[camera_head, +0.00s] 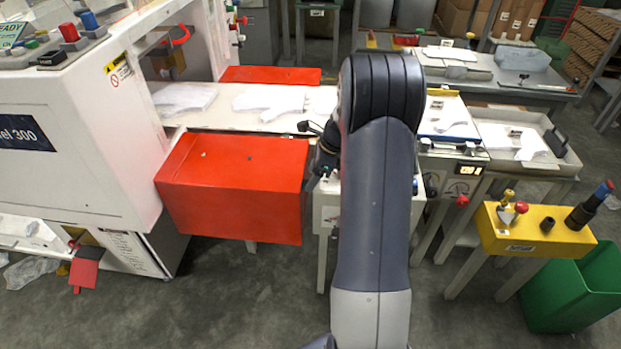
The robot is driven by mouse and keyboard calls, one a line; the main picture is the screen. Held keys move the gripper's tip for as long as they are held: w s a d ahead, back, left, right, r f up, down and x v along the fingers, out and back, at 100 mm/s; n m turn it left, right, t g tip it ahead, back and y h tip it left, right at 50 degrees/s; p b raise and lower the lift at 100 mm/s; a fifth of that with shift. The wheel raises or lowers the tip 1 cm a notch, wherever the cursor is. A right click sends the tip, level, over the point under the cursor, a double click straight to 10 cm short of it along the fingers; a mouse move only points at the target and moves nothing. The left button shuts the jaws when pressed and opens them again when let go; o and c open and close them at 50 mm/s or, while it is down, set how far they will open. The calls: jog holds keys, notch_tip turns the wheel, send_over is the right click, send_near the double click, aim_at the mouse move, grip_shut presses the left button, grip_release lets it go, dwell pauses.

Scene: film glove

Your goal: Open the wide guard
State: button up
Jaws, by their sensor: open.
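The wide guard is a red box-shaped cover (235,190) at the front of the white machine (85,140), over the near side of the conveyor. Its front face hangs down, and it looks closed. My gripper (314,180) is at the guard's right end, partly hidden behind my grey arm. Its jaws are open, with nothing visible between them. I cannot tell whether it touches the guard's edge.
White film gloves (268,103) lie on the conveyor behind the guard. A flat red panel (270,75) is on the conveyor's far side. A yellow stand (533,231) with knobs and a green bin (575,285) are at right. The floor in front of the guard is clear.

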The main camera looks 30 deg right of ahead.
jog(key=shift+x, duration=0.85)
jog(key=shift+c, duration=0.2)
grip_shut()
